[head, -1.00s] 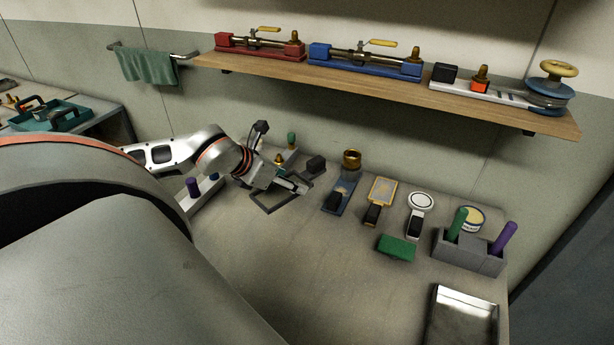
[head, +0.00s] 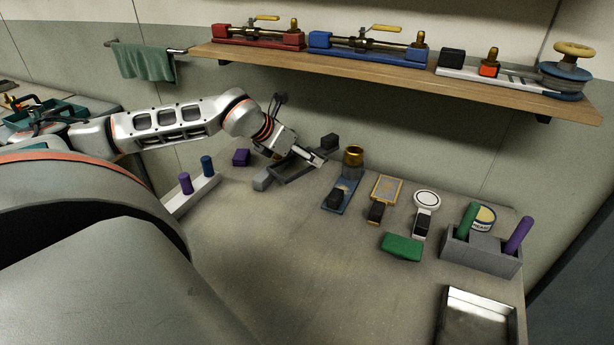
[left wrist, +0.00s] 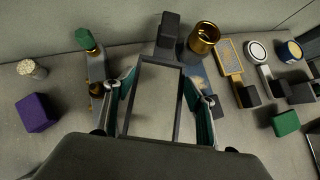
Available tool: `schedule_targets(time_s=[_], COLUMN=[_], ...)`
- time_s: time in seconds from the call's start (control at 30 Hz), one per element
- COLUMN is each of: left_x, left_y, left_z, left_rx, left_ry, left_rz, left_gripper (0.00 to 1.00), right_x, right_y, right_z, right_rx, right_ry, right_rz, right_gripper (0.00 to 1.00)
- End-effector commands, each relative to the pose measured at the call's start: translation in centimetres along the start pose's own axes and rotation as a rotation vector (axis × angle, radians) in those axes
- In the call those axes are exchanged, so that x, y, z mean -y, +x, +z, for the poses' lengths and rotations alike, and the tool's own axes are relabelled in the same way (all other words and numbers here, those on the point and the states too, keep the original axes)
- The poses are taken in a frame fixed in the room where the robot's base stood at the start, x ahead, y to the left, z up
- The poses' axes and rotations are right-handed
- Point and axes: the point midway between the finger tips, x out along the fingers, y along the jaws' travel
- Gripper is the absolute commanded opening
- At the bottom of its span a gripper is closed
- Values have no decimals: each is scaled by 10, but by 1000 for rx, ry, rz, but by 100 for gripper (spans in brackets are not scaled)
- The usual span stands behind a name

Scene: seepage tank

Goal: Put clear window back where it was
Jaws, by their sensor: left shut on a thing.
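The clear window is a see-through pane in a dark rectangular frame (left wrist: 178,112) with a dark block (left wrist: 168,32) at its far end. In the left wrist view it lies between the teal-lined fingers of my left gripper (left wrist: 163,92), which is shut on it. In the head view my left gripper (head: 312,160) holds the window (head: 293,177) over the back left part of the bench, left of a blue base (head: 340,196) with a brass cup (head: 353,155). The gap between window and bench cannot be told. My right gripper is not in view.
A purple block (head: 241,157) and a pale rack (head: 196,192) with two pegs stand left. A green-knobbed fitting (left wrist: 87,40) stands close left of the gripper. Handheld tools, a green block (head: 402,247), a grey holder (head: 480,252) and a metal tray (head: 478,320) are right. The front middle is clear.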

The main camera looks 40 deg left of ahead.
Motion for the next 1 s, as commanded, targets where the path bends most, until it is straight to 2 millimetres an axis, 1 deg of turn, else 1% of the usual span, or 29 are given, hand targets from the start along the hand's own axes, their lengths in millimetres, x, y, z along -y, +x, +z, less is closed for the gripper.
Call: schedule_targets(time_s=[0.17,0.3,0.57,0.8,0.9,1.0], left_x=[0,0,0,0,-2,-2], left_y=[6,18,29,51,57,57], left_z=[6,-8,-19,-41,-41,-41], left_rx=[2,-3,-1,-1,1,0], left_ry=[1,0,2,0,1,3], left_rz=[-5,-6,-5,-5,-5,-4], left_gripper=[26,26,26,26,26,26], right_x=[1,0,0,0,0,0], right_y=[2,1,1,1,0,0], right_z=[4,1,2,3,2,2], right_rx=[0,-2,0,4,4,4], right_ry=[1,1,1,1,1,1], right_rz=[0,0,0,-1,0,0], right_gripper=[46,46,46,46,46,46])
